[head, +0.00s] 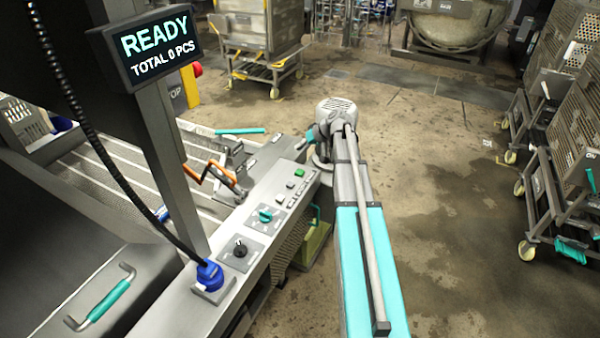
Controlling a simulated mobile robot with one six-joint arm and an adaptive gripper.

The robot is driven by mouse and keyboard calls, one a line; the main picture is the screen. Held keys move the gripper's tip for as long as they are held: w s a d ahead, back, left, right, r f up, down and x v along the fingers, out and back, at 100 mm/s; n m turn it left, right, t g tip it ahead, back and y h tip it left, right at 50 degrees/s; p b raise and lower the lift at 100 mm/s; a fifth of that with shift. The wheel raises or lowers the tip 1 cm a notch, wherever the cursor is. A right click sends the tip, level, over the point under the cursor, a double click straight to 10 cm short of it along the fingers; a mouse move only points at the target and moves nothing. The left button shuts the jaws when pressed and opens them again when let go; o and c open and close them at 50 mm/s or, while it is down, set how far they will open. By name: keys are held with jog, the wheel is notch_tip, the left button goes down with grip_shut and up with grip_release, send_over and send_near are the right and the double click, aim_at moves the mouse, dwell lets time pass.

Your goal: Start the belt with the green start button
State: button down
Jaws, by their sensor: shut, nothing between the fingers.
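The green start button (299,172) is a small square at the far end of the sloping grey control panel (222,228). A teal rotary knob (265,215) and a black knob (240,250) are lower on the same panel. The belt (100,170) is a slatted metal surface left of the panel. A display (152,46) above it reads READY, TOTAL 0 PCS. Nothing is seen touching the green button.
A teal and grey arm-like structure (362,240) rises just right of the panel. A blue connector (210,274) with a black cable stands at the panel's near end. A red stop button (197,69) is behind the display. Wheeled carts (562,185) stand right; open floor lies between.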

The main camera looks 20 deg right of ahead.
aim_at(301, 172)
jog(key=shift+f+b, duration=4.15)
jog(key=shift+f, duration=0.15)
jog(key=shift+f, duration=0.2)
jog(key=shift+f+b, duration=0.3)
jog(key=shift+b, duration=0.2)
